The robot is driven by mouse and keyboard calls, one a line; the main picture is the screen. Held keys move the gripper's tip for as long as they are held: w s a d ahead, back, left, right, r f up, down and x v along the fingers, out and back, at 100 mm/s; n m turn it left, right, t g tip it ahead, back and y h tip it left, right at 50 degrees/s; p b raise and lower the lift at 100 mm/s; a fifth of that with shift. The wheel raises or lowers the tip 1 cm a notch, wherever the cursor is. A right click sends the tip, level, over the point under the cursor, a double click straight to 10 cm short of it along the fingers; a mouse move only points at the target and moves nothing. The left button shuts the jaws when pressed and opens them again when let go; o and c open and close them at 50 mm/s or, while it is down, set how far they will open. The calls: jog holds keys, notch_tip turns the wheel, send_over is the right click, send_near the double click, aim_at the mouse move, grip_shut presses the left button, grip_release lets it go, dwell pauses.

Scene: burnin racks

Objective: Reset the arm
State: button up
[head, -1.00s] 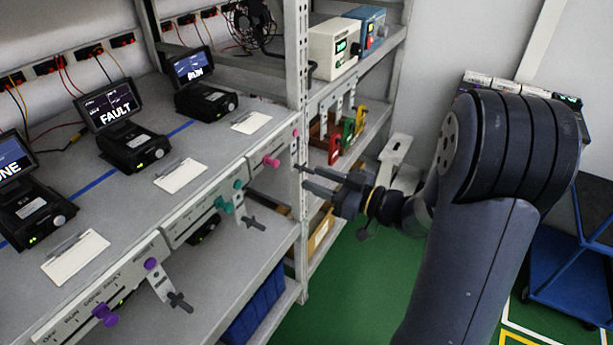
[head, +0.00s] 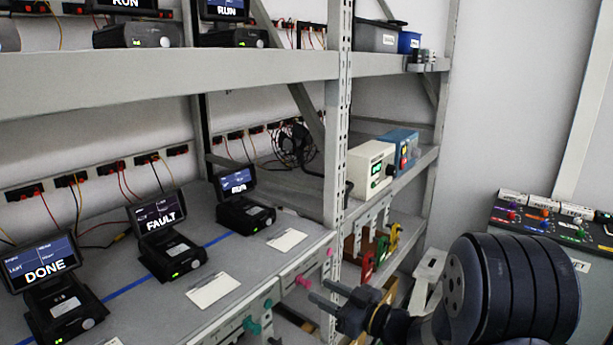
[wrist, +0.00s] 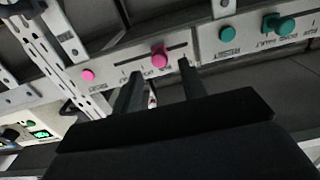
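My gripper (head: 332,298) is in front of the shelf edge in the head view, beside the rack's upright post. In the wrist view its two fingers (wrist: 160,92) are apart with nothing visible between them, so it is open. Beyond the fingertips is a slider panel with a pink knob (wrist: 159,57) and a pink button (wrist: 88,75). I cannot tell whether a finger touches the panel. My arm (head: 510,290) is bent at the lower right of the head view.
Devices on the shelf show DONE (head: 45,266), FAULT (head: 158,217) and RUN (head: 238,182). Teal knobs (head: 250,326) are on the neighbouring panel. The metal upright (head: 338,120) stands close to my gripper. A panel with coloured knobs (head: 545,222) is at the right. A white box (head: 371,170) sits on the shelf behind.

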aim_at(309, 285)
jog(key=x, duration=0.4)
jog(key=shift+p, duration=0.3)
jog(key=shift+s+a, duration=0.35)
jog(key=shift+s, duration=0.1)
